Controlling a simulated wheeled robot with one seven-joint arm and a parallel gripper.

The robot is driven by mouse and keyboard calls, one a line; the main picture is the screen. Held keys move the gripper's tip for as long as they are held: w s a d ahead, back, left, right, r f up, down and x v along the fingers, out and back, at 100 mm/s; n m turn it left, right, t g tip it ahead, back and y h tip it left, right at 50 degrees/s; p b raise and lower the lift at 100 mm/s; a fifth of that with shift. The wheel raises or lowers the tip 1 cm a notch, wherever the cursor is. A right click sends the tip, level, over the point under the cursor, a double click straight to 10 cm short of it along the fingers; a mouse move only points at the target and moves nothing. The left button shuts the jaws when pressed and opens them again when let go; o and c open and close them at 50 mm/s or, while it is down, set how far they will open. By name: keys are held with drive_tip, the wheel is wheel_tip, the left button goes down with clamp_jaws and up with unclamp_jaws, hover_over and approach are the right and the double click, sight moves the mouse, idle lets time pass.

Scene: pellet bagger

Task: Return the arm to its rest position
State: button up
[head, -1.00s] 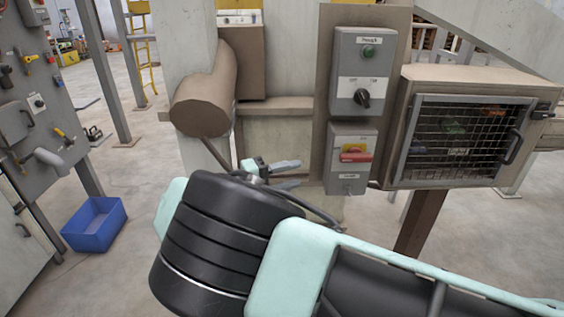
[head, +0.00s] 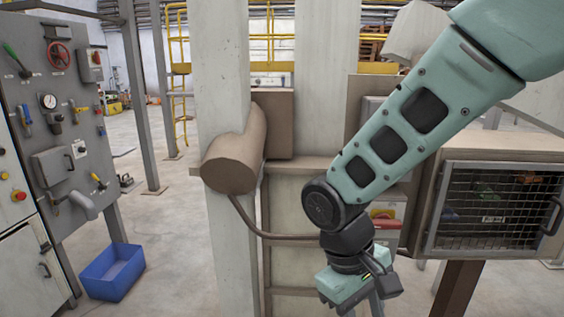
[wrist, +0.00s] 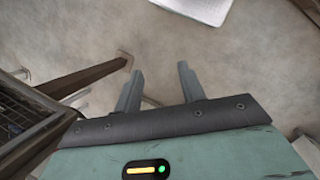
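My arm, mint green with black joints, reaches in from the upper right of the head view and bends downward at its black elbow. My gripper (head: 376,306) hangs low in front of the beige machine (head: 290,225), its fingertips cut off by the bottom edge. In the wrist view my gripper (wrist: 157,78) shows two grey fingers standing apart with only bare floor between them. It is open, holds nothing and touches nothing that I can see.
A mesh-fronted box (head: 495,205) stands at the right on a brown post. A red and yellow switch (head: 386,219) is partly behind my arm. A grey valve panel (head: 65,120) and a blue bin (head: 112,271) are at the left. Floor between them is clear.

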drive_tip(key=s+d+r+n+t+y, duration=0.1)
drive_tip(key=s+r+t+y, duration=0.1)
drive_tip(key=s, duration=1)
drive_tip(key=shift+d+r+n+y, duration=0.2)
drive_tip(key=shift+r+n+y, duration=0.1)
drive_tip(key=shift+r+y, duration=0.6)
drive_tip(key=shift+w+r, duration=0.1)
